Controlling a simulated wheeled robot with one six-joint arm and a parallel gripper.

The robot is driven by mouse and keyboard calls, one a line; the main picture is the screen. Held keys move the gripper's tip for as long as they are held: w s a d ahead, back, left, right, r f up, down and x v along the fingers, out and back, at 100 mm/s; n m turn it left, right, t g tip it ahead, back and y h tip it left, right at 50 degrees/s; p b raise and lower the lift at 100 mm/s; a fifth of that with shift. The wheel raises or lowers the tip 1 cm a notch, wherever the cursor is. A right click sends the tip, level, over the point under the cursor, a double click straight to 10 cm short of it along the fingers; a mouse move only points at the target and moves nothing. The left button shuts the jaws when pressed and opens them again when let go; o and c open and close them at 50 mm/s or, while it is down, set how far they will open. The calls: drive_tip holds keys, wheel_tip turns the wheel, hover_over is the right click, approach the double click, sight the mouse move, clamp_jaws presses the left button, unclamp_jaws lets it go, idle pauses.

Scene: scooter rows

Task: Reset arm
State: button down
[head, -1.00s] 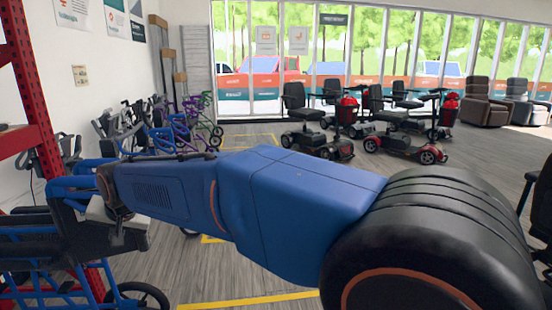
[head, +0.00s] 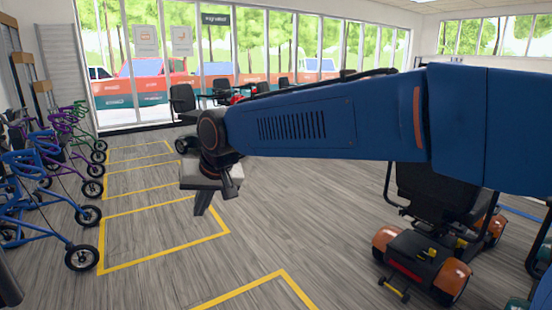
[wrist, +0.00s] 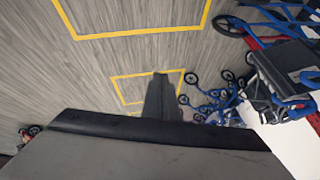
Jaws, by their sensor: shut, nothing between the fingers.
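My blue arm stretches across the head view from the right edge toward the left. My gripper (head: 202,203) hangs at its end, pointing down over the wood-look floor (head: 310,215). Its dark fingers are together and hold nothing. In the wrist view the gripper (wrist: 160,85) also shows as one narrow dark shape against the floor. Nothing touches the fingers. Part of the scene behind the arm is hidden.
Blue rollators (head: 45,205) and purple ones stand along the left side. Yellow rectangles (head: 165,245) mark the floor. A scooter with orange wheels (head: 430,255) stands at the right, below my arm. Floor between them is clear. Windows (head: 270,55) line the back.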

drive_tip(key=s+d+f+m+t+h, duration=0.1)
drive_tip(key=s+d, duration=0.1)
drive_tip(key=d, duration=1.4)
drive_tip(key=s+d+f+m+h, duration=0.1)
drive_tip(key=s+d+f, duration=0.1)
drive_tip(key=d, duration=1.4)
drive_tip(key=s+d+f+m+h, duration=0.1)
drive_tip(key=s+d+f, duration=0.4)
drive_tip(key=s+d, duration=0.3)
drive_tip(key=s+d+f+m+h, duration=0.1)
drive_tip(key=s+d+f, duration=0.4)
drive_tip(key=s+d, duration=0.3)
drive_tip(key=shift+s+d+f+m+h, duration=0.15)
drive_tip(key=shift+s+d+m+h, duration=0.25)
drive_tip(key=shift+d, duration=0.35)
